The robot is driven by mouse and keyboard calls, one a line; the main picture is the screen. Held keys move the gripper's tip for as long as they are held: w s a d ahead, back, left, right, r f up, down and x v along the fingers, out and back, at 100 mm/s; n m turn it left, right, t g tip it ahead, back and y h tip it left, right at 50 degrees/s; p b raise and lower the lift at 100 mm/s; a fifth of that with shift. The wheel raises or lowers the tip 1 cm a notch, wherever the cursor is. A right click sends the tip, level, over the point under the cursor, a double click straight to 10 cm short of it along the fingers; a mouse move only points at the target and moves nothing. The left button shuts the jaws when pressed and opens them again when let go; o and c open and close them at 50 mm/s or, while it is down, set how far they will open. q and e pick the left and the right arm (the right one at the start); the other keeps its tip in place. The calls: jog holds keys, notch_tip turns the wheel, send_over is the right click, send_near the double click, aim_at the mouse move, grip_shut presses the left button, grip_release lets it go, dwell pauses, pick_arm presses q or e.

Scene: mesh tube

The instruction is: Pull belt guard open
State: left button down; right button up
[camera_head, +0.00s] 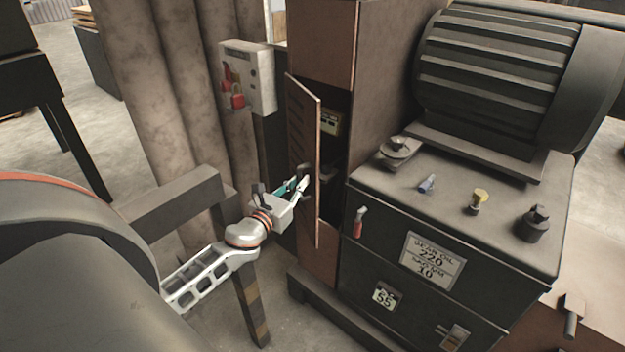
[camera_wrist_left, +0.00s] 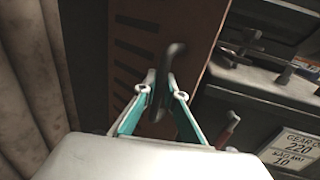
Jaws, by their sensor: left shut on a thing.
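The belt guard (camera_head: 303,140) is a tall brown hinged panel with slots on the brown housing. It stands ajar in the head view, with a dark gap and a yellowish label visible behind it. In the left wrist view the guard (camera_wrist_left: 130,60) fills the upper middle and carries a dark handle (camera_wrist_left: 175,58). My left gripper (camera_head: 303,182) is at the guard's handle. In the left wrist view its teal fingers (camera_wrist_left: 161,92) are closed on the handle from both sides. My right gripper is not in view.
A dark machine cabinet (camera_head: 385,250) with a ribbed motor (camera_head: 500,65) stands to the right of the guard. A grey box with red padlocks (camera_head: 248,78) is behind left. Large pipes (camera_head: 165,90) and a beam (camera_head: 165,205) lie left.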

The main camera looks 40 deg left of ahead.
pick_arm(q)
jog(key=shift+s+a, duration=1.4)
jog(key=shift+a, duration=0.3)
jog(key=c, duration=2.4)
grip_release()
jog(key=s+d, duration=0.1)
jog(key=s, duration=1.1)
jog(key=shift+d, duration=0.2)
